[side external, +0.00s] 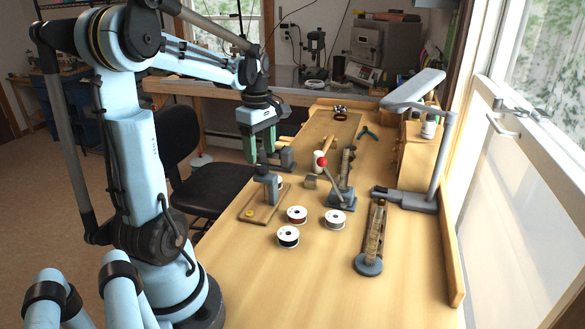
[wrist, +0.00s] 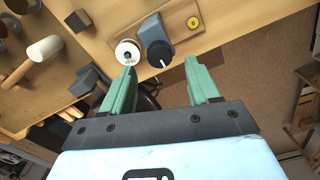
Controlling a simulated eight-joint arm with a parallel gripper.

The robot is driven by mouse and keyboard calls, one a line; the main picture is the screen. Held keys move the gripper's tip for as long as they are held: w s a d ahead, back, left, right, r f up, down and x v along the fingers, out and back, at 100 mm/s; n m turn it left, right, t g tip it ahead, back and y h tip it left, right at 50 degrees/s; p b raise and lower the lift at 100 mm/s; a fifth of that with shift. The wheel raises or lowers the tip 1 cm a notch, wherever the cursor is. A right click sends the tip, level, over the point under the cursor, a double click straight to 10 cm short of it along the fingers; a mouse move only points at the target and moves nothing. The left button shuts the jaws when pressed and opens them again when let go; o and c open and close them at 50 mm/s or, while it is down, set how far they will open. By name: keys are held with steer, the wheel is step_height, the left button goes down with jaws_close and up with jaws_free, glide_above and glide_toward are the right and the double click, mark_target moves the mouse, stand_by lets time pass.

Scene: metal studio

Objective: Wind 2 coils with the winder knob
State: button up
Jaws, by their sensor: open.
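The winder is a grey post (side external: 267,183) on a wooden board (side external: 247,207) at the near left edge of the bench. In the wrist view its black knob (wrist: 160,53), with a white line, faces up beside the post. A white disc (wrist: 128,52) with a dark centre and small print sits left of the knob. A yellow button (wrist: 193,22) is on the board. My gripper (side external: 261,152) is above and behind the winder in the side view. Its green fingers (wrist: 164,88) are apart with nothing between them; the knob lies beyond the tips.
Three wire spools (side external: 297,222) (side external: 288,245) (side external: 335,226) lie right of the winder. The front of the bench is clear.

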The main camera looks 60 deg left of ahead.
mark_target(261, 165)
steer(key=shift+f, duration=1.8)
steer(key=c, duration=1)
steer(key=shift+c, duration=0.2)
steer(key=shift+m, duration=0.3)
